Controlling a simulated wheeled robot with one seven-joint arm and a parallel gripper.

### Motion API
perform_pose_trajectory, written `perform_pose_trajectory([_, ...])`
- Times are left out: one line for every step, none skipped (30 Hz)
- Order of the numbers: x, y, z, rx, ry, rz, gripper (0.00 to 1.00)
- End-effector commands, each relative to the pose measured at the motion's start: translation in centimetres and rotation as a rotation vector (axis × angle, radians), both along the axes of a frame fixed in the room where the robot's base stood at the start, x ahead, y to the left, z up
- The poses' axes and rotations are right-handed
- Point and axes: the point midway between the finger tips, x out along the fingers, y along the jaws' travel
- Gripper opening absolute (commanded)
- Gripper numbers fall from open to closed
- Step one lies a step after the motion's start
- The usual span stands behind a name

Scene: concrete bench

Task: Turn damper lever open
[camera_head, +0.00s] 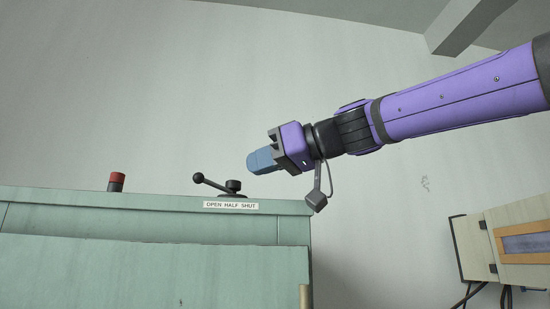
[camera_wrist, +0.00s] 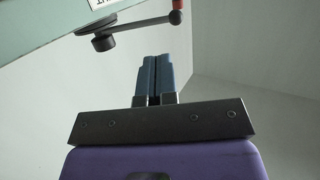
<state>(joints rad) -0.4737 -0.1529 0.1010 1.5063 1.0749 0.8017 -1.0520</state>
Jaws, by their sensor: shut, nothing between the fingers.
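The damper lever (camera_head: 214,184) is a dark rod with a ball knob, mounted on a round hub on top of the green cabinet (camera_head: 150,225). In the head view its knob points left and a little up. A label (camera_head: 231,205) reading "OPEN HALF SHUT" sits on the cabinet edge below the hub. My gripper (camera_head: 249,162) is shut and empty, to the right of the lever and a little above it. In the wrist view the lever (camera_wrist: 135,25) crosses the top, and the blue fingers (camera_wrist: 154,58) are together, apart from it. The lever's underside is hidden.
A pale box with an orange frame (camera_head: 510,243) and cables is at the lower right. A beam (camera_head: 475,22) runs along the ceiling.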

Motion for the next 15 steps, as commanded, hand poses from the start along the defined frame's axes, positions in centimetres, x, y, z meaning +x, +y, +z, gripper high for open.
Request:
perform_pose_trajectory([0.3,1.0,-0.3,-0.002,0.001,0.003,0.0])
perform_pose_trajectory([0.5,1.5,-0.4,-0.002,0.001,0.002,0.0])
perform_pose_trajectory([0.7,2.3,-0.6,-0.001,0.002,0.003,0.0])
perform_pose_trajectory([0.8,2.8,-0.6,-0.001,0.002,0.003,0.0])
perform_pose_trajectory([1.0,3.3,-0.7,0.0,0.003,0.002,0.0])
perform_pose_trajectory([1.3,3.9,-0.9,-0.001,0.003,0.002,0.0])
perform_pose_trajectory([1.4,4.4,-1.0,-0.001,0.003,0.002,0.0])
perform_pose_trajectory([1.5,4.9,-1.1,-0.002,0.002,0.002,0.0])
perform_pose_trajectory([1.7,5.4,-1.2,-0.002,0.002,0.002,0.0])
perform_pose_trajectory([1.8,5.8,-1.3,-0.002,0.002,0.002,0.0])
perform_pose_trajectory([1.9,6.2,-1.4,-0.002,0.002,0.002,0.0])
perform_pose_trajectory([2.0,6.6,-1.4,-0.001,0.001,0.001,0.0])
perform_pose_trajectory([2.2,6.9,-1.5,-0.001,0.001,0.0,0.0])
perform_pose_trajectory([2.2,7.1,-1.5,-0.002,0.002,0.0,0.0])
perform_pose_trajectory([2.3,7.4,-1.6,-0.002,0.002,0.0,0.0])
